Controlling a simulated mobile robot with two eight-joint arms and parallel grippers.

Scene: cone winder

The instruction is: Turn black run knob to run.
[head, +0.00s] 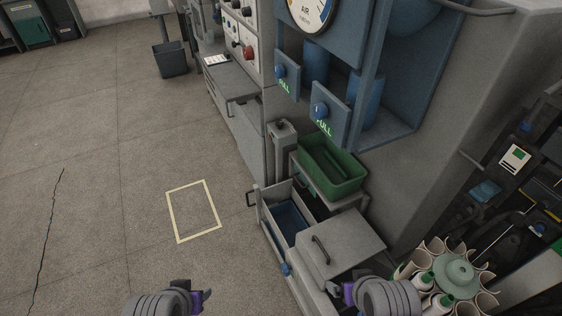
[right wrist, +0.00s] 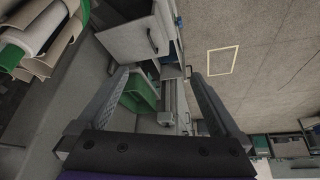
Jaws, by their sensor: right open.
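The control panel (head: 243,36) stands at the top centre of the head view. It carries small black knobs (head: 236,5) near its top and a red knob (head: 248,53) lower down. Their labels are too small to read, so I cannot tell which black knob is the run knob. My left gripper (head: 200,298) is at the bottom edge, far from the panel; its jaws are not clear. My right gripper (head: 338,290) is near the grey drawer unit. In the right wrist view the right gripper (right wrist: 160,78) is open, with nothing between its fingers.
A green bin (head: 332,164) sits by an open drawer (head: 266,217) with a blue interior. Blue pull knobs (head: 320,110) are on the machine. A rack of cones (head: 455,275) stands at the lower right. Floor around the yellow outline (head: 193,211) is clear.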

